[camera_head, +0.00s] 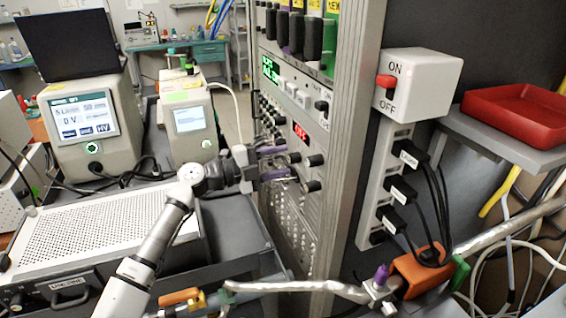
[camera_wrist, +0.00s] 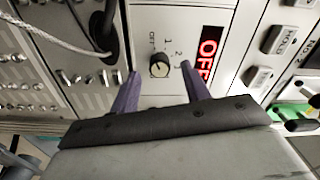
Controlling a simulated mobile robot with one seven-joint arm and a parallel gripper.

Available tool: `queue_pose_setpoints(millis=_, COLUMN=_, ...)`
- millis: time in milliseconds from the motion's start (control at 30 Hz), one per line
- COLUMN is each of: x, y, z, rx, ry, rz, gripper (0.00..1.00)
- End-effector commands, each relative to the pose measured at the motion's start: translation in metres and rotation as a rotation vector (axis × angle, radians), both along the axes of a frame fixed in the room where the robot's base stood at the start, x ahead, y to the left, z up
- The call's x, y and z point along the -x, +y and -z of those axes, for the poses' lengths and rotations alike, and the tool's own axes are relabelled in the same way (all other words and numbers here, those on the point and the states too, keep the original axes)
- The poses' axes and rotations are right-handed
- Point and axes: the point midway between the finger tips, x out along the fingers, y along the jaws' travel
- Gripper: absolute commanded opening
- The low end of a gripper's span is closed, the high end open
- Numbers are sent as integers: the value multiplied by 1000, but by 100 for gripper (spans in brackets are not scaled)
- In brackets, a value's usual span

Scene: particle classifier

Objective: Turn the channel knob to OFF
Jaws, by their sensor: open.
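The channel knob (camera_wrist: 159,65) is a small black round knob with a pale mark on its face, on a light panel. The labels OFF, 1, 2 and 3 stand around it; I cannot tell for sure which one its mark points to. A red display beside the knob (camera_wrist: 209,48) appears to read OFF. My gripper (camera_wrist: 161,70) is open, with one purple finger on each side of the knob in the picture. Contact is not visible. In the head view my gripper (camera_head: 290,163) is at the rack front; the knob cannot be made out there.
The instrument rack (camera_head: 340,150) has several other knobs and plugs close around my gripper. A white ON/OFF switch box (camera_head: 418,84) and a red tray (camera_head: 515,115) are to the right.

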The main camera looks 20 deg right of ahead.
Motion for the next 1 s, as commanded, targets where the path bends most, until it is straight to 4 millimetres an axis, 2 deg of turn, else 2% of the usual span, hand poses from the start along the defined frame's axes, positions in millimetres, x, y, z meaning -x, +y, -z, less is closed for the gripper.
queue_pose_setpoints(millis=300, x=2, y=74, z=5, rx=-1, ry=-3, rz=-6, gripper=47)
queue_pose_setpoints(millis=500, x=3, y=107, z=4, rx=-1, ry=-2, rz=-3, gripper=47)
queue_pose_setpoints(millis=700, x=4, y=121, z=2, rx=0, ry=0, rz=-1, gripper=47)
queue_pose_setpoints(millis=1000, x=4, y=122, z=1, rx=0, ry=0, rz=-1, gripper=47)
